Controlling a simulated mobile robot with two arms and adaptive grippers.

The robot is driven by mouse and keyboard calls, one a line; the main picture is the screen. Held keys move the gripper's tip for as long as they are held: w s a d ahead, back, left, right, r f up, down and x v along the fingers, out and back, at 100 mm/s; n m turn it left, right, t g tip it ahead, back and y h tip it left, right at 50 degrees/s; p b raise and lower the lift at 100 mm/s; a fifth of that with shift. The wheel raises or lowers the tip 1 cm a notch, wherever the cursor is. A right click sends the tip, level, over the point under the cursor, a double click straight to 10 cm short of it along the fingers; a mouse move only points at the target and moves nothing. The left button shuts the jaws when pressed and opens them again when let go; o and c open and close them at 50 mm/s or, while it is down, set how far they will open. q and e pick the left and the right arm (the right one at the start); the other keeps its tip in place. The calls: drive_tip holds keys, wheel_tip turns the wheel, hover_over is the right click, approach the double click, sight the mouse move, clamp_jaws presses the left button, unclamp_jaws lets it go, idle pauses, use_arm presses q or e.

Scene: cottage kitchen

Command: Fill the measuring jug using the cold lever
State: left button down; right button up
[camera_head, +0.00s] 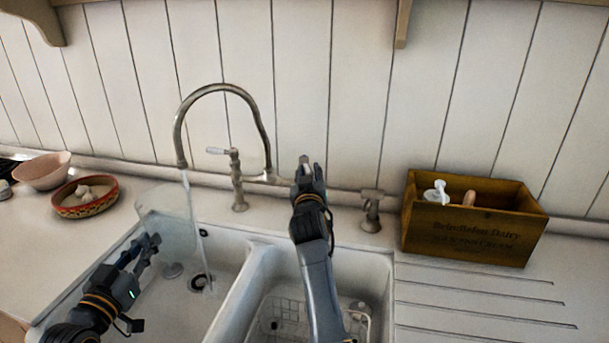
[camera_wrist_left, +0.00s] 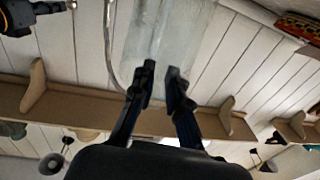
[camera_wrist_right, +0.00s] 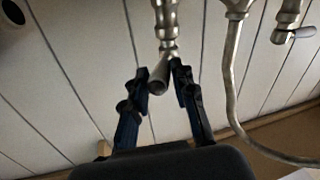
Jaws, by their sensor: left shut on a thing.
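The clear measuring jug (camera_head: 158,203) is over the left sink basin, upright as far as I can tell, and faint against the white sink. It also shows in the left wrist view (camera_wrist_left: 195,38). My left gripper (camera_head: 149,245) is shut on its near side. Water runs from the tap spout (camera_head: 183,163) in a thin stream (camera_head: 193,225) at the jug's right side, down to the basin floor. I cannot tell the jug's water level. My right gripper (camera_head: 309,168) is open at the tap's right side, its fingers either side of a metal lever (camera_wrist_right: 158,78), contact unclear.
A lever with a white handle (camera_head: 220,151) stands left of the spout's base. A wooden crate (camera_head: 470,240) is right of the sink. A patterned bowl (camera_head: 85,208) and a pink bowl (camera_head: 43,171) are at the left. A wire rack (camera_head: 285,316) lies in the right basin.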

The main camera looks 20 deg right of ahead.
use_arm(q)
drive_tip(key=shift+s+d+r, duration=0.1)
drive_tip(key=shift+d+r, duration=0.05)
drive_tip(key=shift+d, duration=0.25)
use_arm(e)
drive_tip(key=shift+o, duration=1.1)
drive_tip(key=shift+s+d, duration=0.1)
drive_tip(key=shift+d, duration=0.15)
use_arm(q)
drive_tip(key=shift+a, duration=0.1)
use_arm(e)
drive_tip(key=shift+a+f, duration=0.1)
drive_tip(key=shift+a, duration=0.05)
use_arm(q)
drive_tip(key=shift+a, duration=0.15)
use_arm(e)
drive_tip(key=shift+a, duration=0.15)
drive_tip(key=r, duration=1)
drive_tip(key=shift+d, duration=0.25)
use_arm(q)
drive_tip(key=x, duration=1)
drive_tip(key=shift+f, duration=0.25)
drive_tip(key=shift+s, duration=0.1)
drive_tip(key=shift+a, duration=0.1)
